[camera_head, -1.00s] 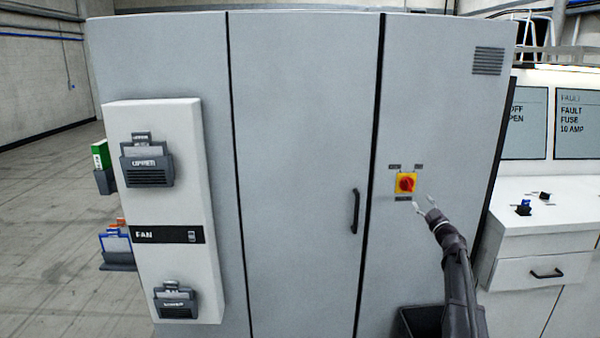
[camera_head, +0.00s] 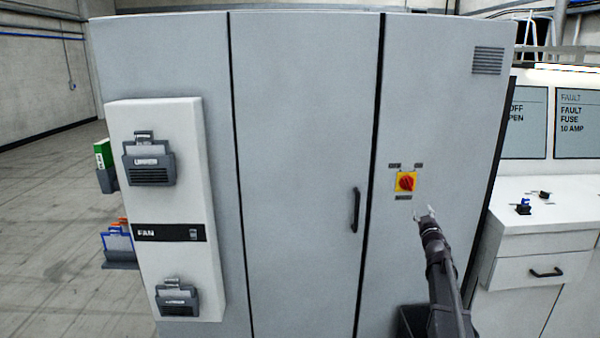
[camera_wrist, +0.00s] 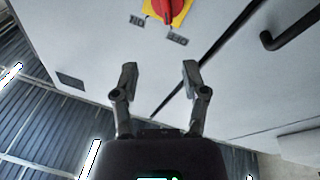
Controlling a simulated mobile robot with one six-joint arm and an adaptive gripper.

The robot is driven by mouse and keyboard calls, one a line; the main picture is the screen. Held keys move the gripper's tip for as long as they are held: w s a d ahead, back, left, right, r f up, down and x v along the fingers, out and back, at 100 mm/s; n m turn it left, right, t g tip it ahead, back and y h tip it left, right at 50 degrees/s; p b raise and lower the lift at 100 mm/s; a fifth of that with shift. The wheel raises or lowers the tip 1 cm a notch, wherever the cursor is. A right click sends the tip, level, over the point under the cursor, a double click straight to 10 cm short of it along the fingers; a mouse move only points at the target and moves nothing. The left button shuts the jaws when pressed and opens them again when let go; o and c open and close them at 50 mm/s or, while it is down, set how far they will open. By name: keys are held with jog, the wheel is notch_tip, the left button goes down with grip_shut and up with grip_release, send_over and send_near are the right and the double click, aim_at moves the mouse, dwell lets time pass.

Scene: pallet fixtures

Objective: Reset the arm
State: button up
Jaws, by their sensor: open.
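My gripper (camera_head: 427,214) is open and empty in front of the right door of the tall grey cabinet (camera_head: 305,120). In the head view it is below and to the right of the red rotary switch (camera_head: 406,182) on its yellow plate, apart from it. In the wrist view the two fingers of my gripper (camera_wrist: 158,80) stand apart with nothing between them. The red switch (camera_wrist: 168,8) shows at the top edge there, partly cut off, beyond the fingertips.
A black door handle (camera_head: 355,210) sticks out left of the switch. A white console (camera_head: 540,220) with small switches and a drawer stands at the right. A white panel (camera_head: 160,270) marked FAN is at the left.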

jog(key=s+a+f+m+g+h, duration=0.1)
jog(key=s+a+f+m+g, duration=0.2)
jog(key=s+a+f+g, duration=0.45)
jog(key=s+a+f+m+g+h, duration=0.1)
jog(key=s+a+f+m+g, duration=0.3)
jog(key=s+f, duration=0.6)
jog(key=s+a+f+n+g+y, duration=0.1)
jog(key=s+a+f+g+y, duration=0.1)
jog(key=s+a+g, duration=0.2)
jog(key=s+a+f+n+g+y, duration=0.1)
jog(key=s+a+g, duration=0.3)
jog(key=s+a, duration=0.6)
jog(key=s+f+n, duration=0.1)
jog(key=s, duration=0.7)
jog(key=shift+s+f+g+y, duration=0.2)
jog(key=shift+f+g+y, duration=0.15)
jog(key=shift+f+y, duration=0.05)
jog(key=shift+o, duration=0.3)
jog(key=shift+s, duration=0.1)
